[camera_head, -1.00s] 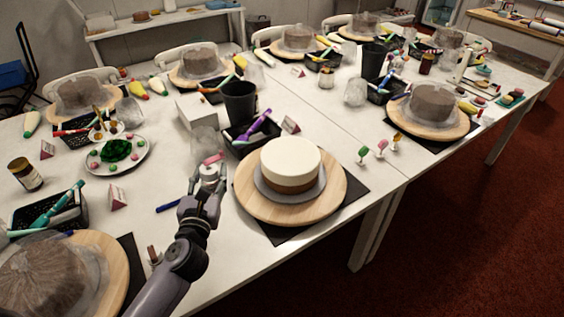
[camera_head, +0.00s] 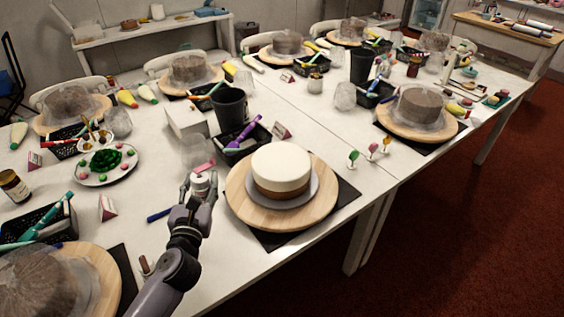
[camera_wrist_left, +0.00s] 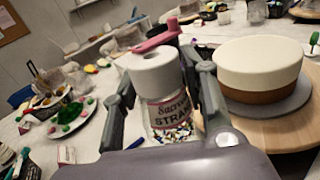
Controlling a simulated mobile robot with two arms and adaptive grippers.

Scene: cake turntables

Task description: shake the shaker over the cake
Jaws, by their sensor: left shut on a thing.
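The shaker (camera_wrist_left: 160,95) is a clear jar with a white top, a printed label and colourful bits inside. My left gripper (camera_head: 199,192) is shut on it, with a finger on each side in the left wrist view (camera_wrist_left: 172,100). It is upright or nearly so, to the left of the cake (camera_head: 281,172). The cake has a white top and a brown lower band; it sits on a grey board on a round wooden turntable (camera_head: 243,200). It also shows right of the shaker in the left wrist view (camera_wrist_left: 258,70). My right gripper is not in view.
A black basket with tools (camera_head: 228,149) and a black cup (camera_head: 230,106) stand behind the shaker. A plate of green and pink decorations (camera_head: 105,164) lies left. Lollipop-like picks (camera_head: 370,152) stand right of the cake. A wrapped cake (camera_head: 45,285) is at front left.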

